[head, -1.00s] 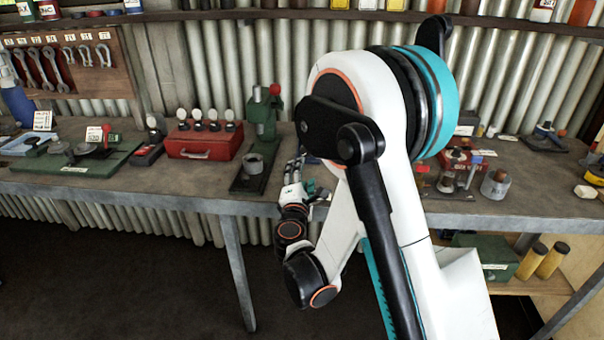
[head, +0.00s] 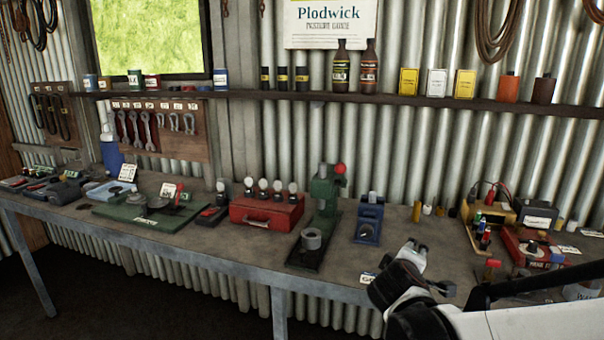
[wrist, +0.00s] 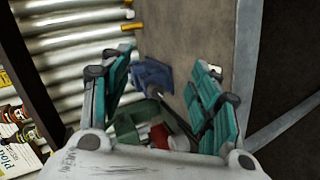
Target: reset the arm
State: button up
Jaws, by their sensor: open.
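My gripper (wrist: 163,80) is open and empty, its two teal-padded fingers spread wide apart in the wrist view. In the head view my arm (head: 470,325) comes in low from the right edge, with its black and white wrist end over the front part of the workbench. The fingers are hard to make out there. Between and beyond the fingers the wrist view shows a blue device (wrist: 153,75) and a green press (wrist: 130,125) on the bench, both apart from the fingers.
The workbench (head: 250,247) runs along a corrugated wall. A red case (head: 266,212), the green press (head: 326,195) and the blue device (head: 369,222) stand left of my arm. A battery-like box (head: 488,212) and a red tool box (head: 530,247) lie right. A shelf (head: 420,102) crosses above.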

jog(key=s+a+m+g+y, duration=0.1)
jog(key=s+m+y, duration=0.1)
jog(key=s, duration=0.6)
jog(key=s+a+f+m+g+y, duration=0.1)
jog(key=s+m, duration=0.3)
jog(key=s, duration=0.4)
jog(key=s+a+m+g+y, duration=0.2)
jog(key=s+m+y, duration=0.1)
jog(key=s, duration=0.4)
jog(key=shift+s+a+f+g, duration=0.15)
jog(key=shift+s+a+g, duration=0.15)
jog(key=shift+s, duration=0.1)
